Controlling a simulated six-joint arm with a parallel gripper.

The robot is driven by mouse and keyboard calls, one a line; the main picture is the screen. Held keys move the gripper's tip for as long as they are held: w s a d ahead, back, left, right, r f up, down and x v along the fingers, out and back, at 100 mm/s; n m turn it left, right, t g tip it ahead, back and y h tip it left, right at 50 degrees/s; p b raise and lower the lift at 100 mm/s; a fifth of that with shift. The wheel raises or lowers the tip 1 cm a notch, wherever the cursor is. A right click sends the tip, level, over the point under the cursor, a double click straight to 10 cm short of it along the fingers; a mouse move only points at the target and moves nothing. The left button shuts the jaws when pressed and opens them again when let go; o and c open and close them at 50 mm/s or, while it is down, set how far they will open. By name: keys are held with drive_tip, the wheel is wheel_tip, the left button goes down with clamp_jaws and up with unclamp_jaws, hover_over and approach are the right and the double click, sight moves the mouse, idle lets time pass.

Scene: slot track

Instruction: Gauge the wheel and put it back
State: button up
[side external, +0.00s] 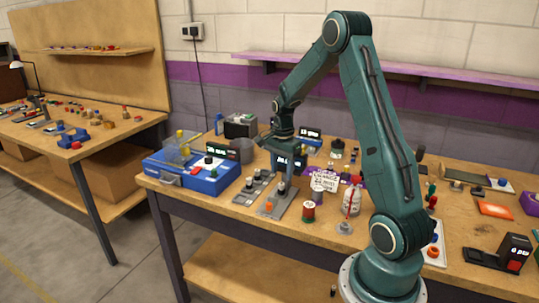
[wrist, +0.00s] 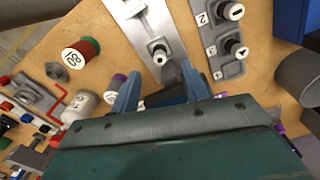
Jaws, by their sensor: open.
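My gripper (side external: 286,160) is open and points down above the workbench, behind a long grey slotted plate (side external: 274,202). In the wrist view its two blue fingers (wrist: 160,72) are spread, and the near end of the slotted plate (wrist: 152,30) lies just beyond them. A small metal peg with a dark centre (wrist: 158,53) stands on that plate near the fingertips. A dark grey rounded piece (wrist: 172,72) shows between the fingers; I cannot tell whether they touch it. Beside the plate is a grey holder (wrist: 222,38) with black-and-white knobs and number labels. I cannot tell which round piece is the wheel.
A blue case (side external: 195,172) stands left of my gripper. A spool (wrist: 82,52) also shows in the wrist view. The bench's front left corner is clear.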

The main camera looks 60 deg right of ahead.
sight(282, 184)
drive_tip(key=shift+f, duration=0.6)
drive_tip(key=shift+f, duration=0.1)
drive_tip(key=shift+f, duration=2.5)
drive_tip(key=shift+c, duration=0.3)
clamp_jaws()
